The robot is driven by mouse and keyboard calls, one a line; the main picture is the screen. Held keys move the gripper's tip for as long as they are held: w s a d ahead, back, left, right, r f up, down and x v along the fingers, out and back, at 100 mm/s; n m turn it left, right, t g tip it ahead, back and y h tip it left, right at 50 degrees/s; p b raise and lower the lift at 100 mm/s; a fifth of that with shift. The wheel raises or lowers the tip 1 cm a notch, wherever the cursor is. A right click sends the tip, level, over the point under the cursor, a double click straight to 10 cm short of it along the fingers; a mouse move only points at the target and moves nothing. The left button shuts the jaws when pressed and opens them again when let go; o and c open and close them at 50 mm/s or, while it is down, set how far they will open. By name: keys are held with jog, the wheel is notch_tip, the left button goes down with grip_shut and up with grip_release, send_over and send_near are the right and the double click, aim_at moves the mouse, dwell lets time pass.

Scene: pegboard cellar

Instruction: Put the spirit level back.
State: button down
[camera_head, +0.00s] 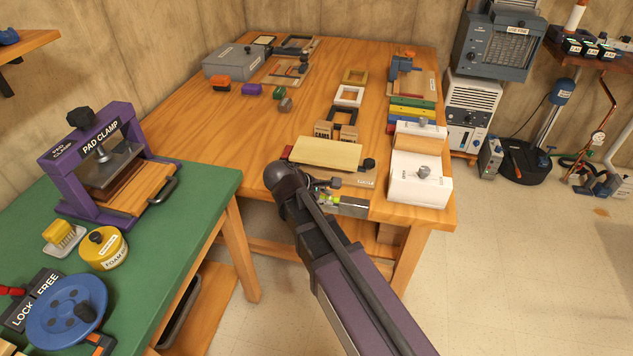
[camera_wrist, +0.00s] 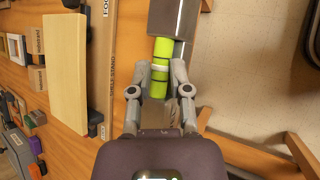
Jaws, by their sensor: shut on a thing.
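The spirit level (camera_wrist: 163,48) is a long grey bar with a bright yellow-green middle section. My gripper (camera_wrist: 160,91) is shut on it around that middle section in the wrist view. In the head view the level (camera_head: 345,203) shows at the front edge of the wooden workbench (camera_head: 205,120), partly hidden by my gripper (camera_head: 325,187). A wooden strip (camera_wrist: 108,40) with a label ending in "STAND" lies on the bench beside the level in the wrist view. I cannot tell whether the level touches the bench.
A pale wooden block (camera_head: 325,153) lies just behind my gripper. A white box with a knob (camera_head: 420,182) stands to the right. A green-topped table (camera_head: 190,215) with a purple pad clamp (camera_head: 65,180) is at left. Floor (camera_head: 510,270) is clear at front right.

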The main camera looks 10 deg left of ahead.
jog(key=w+a, duration=0.1)
jog(key=w, duration=0.2)
jog(key=w+a, duration=0.2)
jog(key=w, duration=0.2)
jog(key=w+a+f+b, duration=0.1)
jog(key=w, duration=0.3)
jog(key=shift+a+f, duration=0.1)
jog(key=shift+a, duration=0.2)
jog(key=shift+f+b, duration=1.75)
jog(key=shift+f, duration=0.1)
jog(key=c, duration=0.6)
grip_release()
